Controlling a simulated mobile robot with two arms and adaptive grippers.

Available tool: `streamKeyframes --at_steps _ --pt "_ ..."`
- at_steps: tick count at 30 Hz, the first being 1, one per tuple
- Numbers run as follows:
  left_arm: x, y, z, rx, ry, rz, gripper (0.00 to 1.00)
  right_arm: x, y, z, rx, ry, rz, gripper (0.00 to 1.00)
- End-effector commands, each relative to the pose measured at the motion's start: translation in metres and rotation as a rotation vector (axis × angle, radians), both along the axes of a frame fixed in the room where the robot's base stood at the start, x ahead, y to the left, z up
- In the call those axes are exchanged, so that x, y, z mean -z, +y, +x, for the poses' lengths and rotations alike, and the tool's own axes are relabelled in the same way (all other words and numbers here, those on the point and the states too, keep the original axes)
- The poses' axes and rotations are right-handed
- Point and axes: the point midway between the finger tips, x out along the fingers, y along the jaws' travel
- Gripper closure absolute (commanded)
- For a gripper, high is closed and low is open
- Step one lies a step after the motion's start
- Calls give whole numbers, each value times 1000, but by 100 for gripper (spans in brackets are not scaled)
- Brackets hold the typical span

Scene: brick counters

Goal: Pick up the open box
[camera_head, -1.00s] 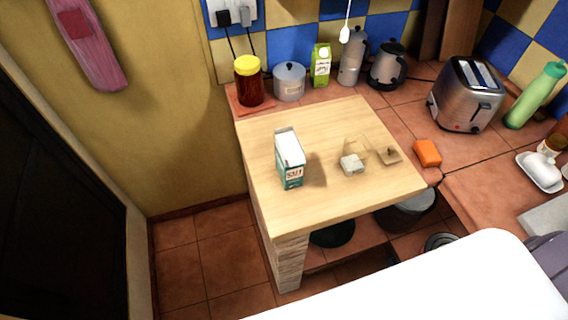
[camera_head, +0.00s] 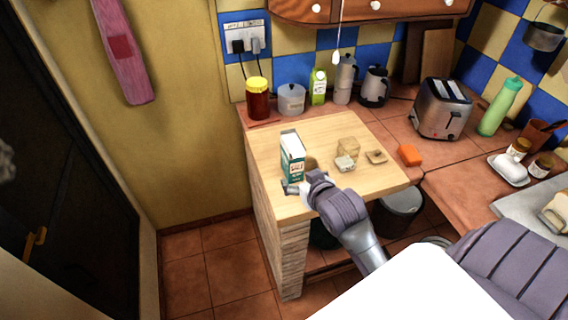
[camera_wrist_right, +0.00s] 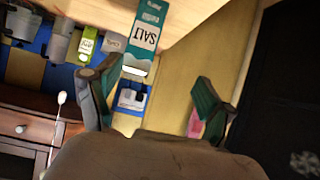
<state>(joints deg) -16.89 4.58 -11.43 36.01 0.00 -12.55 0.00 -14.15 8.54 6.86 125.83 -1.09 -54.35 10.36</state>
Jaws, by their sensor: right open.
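The white and teal salt box (camera_head: 292,158) stands upright on the wooden board top near its left side. It also shows in the right wrist view (camera_wrist_right: 146,38), upside down, with its SALT label facing the camera. My right gripper (camera_head: 296,189) is at the near side of the box, low by its base, and partly overlaps the board in the head view. In the right wrist view its two fingers (camera_wrist_right: 153,98) are spread apart, with the box beyond the gap between them. Nothing is held. My left gripper is not in view.
On the board, a small block (camera_head: 345,163), a clear container (camera_head: 348,146) and a flat piece (camera_head: 376,156) lie right of the box. An orange block (camera_head: 409,155) and a toaster (camera_head: 441,108) are farther right. A red jar (camera_head: 258,98) stands behind the board.

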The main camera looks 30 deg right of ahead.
Motion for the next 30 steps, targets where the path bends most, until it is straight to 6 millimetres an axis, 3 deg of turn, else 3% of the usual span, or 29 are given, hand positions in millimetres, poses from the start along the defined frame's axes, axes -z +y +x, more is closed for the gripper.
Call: streamKeyframes --at_steps 3,7,18,30 --pt "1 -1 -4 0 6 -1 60 -19 -18 22 34 -99 2 19" --pt "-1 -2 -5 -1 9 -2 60 -29 -28 37 49 -153 4 19" --pt "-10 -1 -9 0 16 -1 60 -4 -43 97 50 -153 4 19" --pt "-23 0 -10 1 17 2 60 9 -54 128 50 -152 5 19"
